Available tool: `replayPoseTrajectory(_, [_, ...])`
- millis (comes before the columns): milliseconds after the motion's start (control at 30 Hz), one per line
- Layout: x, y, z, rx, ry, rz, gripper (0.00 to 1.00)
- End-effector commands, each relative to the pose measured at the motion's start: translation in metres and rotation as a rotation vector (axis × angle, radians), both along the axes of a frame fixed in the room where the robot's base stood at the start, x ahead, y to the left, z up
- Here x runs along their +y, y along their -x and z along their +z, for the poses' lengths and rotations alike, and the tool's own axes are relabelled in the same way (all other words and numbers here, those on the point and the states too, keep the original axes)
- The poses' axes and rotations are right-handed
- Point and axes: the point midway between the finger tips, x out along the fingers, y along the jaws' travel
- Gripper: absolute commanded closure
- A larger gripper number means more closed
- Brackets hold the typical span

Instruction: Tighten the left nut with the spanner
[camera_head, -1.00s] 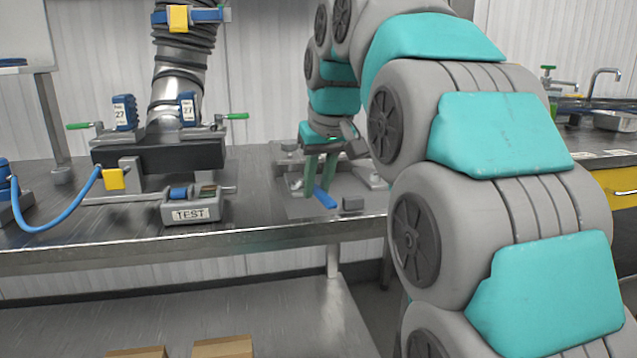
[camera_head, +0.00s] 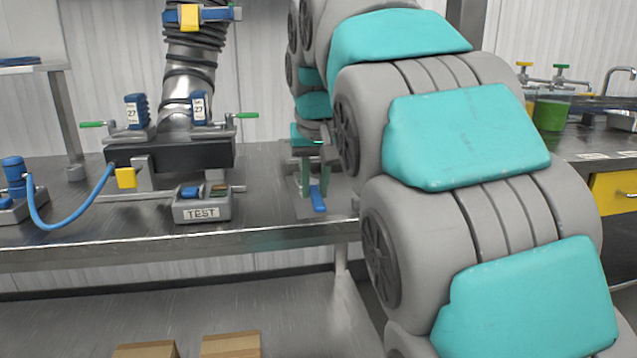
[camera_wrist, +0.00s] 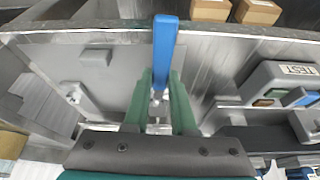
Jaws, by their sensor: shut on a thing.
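The spanner (camera_wrist: 164,52) has a blue handle, held between the green fingers of my gripper (camera_wrist: 161,82). In the head view the blue handle (camera_head: 318,200) points down toward the table's front edge, below my gripper (camera_head: 314,183). A small bright metal part (camera_wrist: 157,99) shows between the fingers in the wrist view; I cannot tell whether it is the spanner's head or a nut. The left nut is not clearly visible, and the fingers and arm hide much of the grey plate (camera_wrist: 110,82) around it.
A grey TEST box (camera_head: 202,211) stands on the metal table left of my gripper. Behind it are a dark clamp block (camera_head: 185,157) with green handles and a ribbed hose (camera_head: 190,70). A blue hose (camera_head: 62,224) lies at the left. Cardboard boxes (camera_head: 230,345) are on the lower shelf.

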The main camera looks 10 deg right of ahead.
Motion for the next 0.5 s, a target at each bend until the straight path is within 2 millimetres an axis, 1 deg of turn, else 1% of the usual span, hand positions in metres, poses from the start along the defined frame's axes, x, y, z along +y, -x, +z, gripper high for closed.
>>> replayPoseTrajectory(33, [0.0032, -0.0007, 0.0027, -0.004, 0.0, -0.02, 1.0])
replayPoseTrajectory(200, [0.0095, -0.0014, 0.0021, -0.004, 0.0, -0.075, 1.0])
replayPoseTrajectory(500, [0.0111, -0.0016, 0.0014, -0.005, -0.003, -0.089, 1.0])
